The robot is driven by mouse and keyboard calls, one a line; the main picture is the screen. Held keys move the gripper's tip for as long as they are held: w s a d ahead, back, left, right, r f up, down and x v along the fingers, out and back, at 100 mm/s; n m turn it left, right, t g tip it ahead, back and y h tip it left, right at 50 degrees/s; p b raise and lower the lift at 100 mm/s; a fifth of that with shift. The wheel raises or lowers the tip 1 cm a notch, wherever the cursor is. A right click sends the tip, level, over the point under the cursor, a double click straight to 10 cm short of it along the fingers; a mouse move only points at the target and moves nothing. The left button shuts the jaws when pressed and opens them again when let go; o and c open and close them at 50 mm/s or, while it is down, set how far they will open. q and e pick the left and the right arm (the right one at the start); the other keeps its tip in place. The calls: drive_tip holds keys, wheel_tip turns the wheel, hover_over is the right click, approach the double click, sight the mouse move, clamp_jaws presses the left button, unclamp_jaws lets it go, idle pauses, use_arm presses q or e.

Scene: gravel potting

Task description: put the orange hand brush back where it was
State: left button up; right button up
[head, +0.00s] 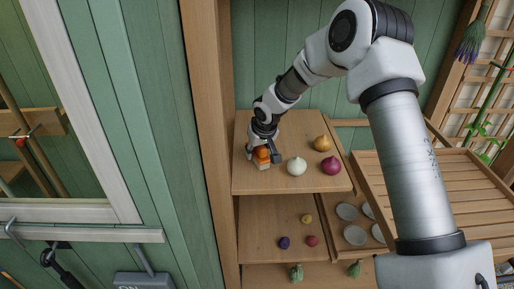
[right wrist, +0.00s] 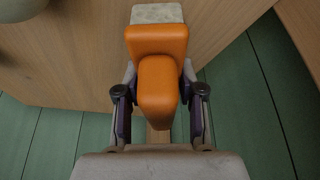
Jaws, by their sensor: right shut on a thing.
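The orange hand brush (head: 262,153) is at the left end of the top wooden shelf (head: 240,183), with its pale bristle part (head: 262,165) toward the front. My right gripper (head: 263,151) is shut on it. In the right wrist view the orange brush (right wrist: 158,85) sits between the two fingers of my right gripper (right wrist: 159,100), its pale end (right wrist: 158,13) pointing away. I cannot tell whether the brush touches the shelf or hangs just above it. My left gripper is not in view.
A white onion (head: 297,166), a red onion (head: 331,165) and a yellow onion (head: 322,143) stand right of the brush. A wooden post (head: 205,120) rises close on the left. Lower shelves hold small vegetables (head: 285,242). A slatted wooden top (head: 420,185) lies at the right.

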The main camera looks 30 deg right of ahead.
sight(264, 149)
drive_tip(key=shift+s+f, duration=0.1)
drive_tip(key=shift+f, duration=0.45)
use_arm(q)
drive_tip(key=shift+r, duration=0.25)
use_arm(e)
drive_tip(key=shift+w+f, duration=0.2)
drive_tip(key=shift+f, duration=0.15)
drive_tip(key=o, duration=1)
drive_tip(key=shift+s, duration=0.1)
drive_tip(key=shift+r, duration=0.25)
drive_tip(key=shift+s+r, duration=0.1)
drive_tip(key=shift+r, duration=0.15)
drive_tip(key=b+v, duration=0.2)
drive_tip(key=v, duration=0.9)
drive_tip(key=shift+s+a+r+b, duration=0.1)
drive_tip(key=shift+r+b, duration=0.05)
drive_tip(key=shift+b, duration=0.25)
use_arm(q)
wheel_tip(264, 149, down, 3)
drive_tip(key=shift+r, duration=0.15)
